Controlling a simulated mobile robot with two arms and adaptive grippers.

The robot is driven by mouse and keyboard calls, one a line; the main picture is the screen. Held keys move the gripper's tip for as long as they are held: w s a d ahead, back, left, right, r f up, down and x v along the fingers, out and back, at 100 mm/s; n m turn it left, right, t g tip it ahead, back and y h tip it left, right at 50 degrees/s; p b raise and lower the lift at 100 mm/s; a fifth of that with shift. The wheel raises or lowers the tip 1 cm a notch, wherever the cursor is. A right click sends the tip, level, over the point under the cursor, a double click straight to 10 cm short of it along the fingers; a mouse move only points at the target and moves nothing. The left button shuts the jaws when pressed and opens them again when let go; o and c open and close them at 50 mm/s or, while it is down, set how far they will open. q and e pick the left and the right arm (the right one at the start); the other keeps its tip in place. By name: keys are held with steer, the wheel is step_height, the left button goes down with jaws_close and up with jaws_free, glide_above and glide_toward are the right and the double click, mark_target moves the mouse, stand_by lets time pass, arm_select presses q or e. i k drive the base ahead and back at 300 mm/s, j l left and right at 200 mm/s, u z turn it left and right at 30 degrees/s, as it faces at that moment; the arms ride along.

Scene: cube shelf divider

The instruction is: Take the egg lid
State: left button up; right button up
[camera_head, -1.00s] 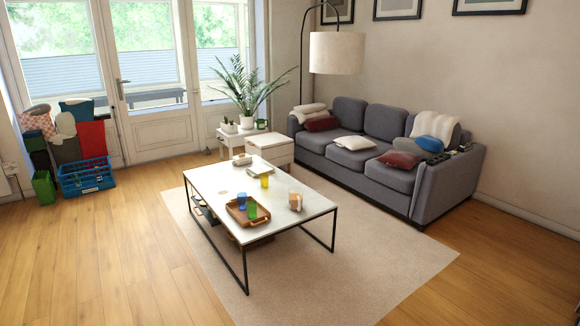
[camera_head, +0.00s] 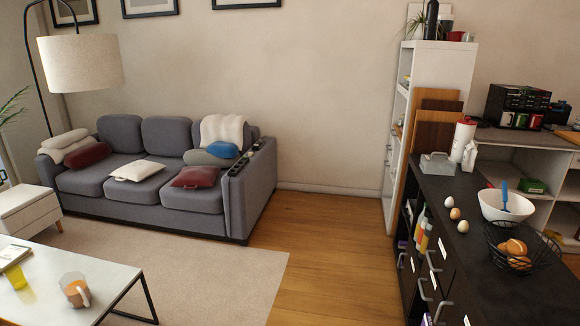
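On the dark counter at the right of the head view, a grey block-like piece with a handle on top (camera_head: 437,164) stands near the back left edge. It may be the egg lid; I cannot tell for sure. Three eggs, a white one (camera_head: 448,201), a tan one (camera_head: 455,213) and a pale one (camera_head: 463,226), lie in a row near the counter's left edge. Neither of my grippers is in view.
The dark counter (camera_head: 535,290) also bears a white bowl (camera_head: 492,203) with a blue utensil, a wire basket (camera_head: 542,258) with orange-brown round things and a white bottle (camera_head: 463,138). Open wooden floor (camera_head: 335,250) lies between sofa (camera_head: 160,190) and counter.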

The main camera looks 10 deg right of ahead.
mark_target(434, 162)
steer(key=i+l+z, duration=0.1)
steer(key=i+z, duration=0.25)
steer(key=i, duration=0.7)
steer(key=i+j+z, duration=0.15)
steer(key=i+z, duration=0.2)
steer(key=i, duration=0.65)
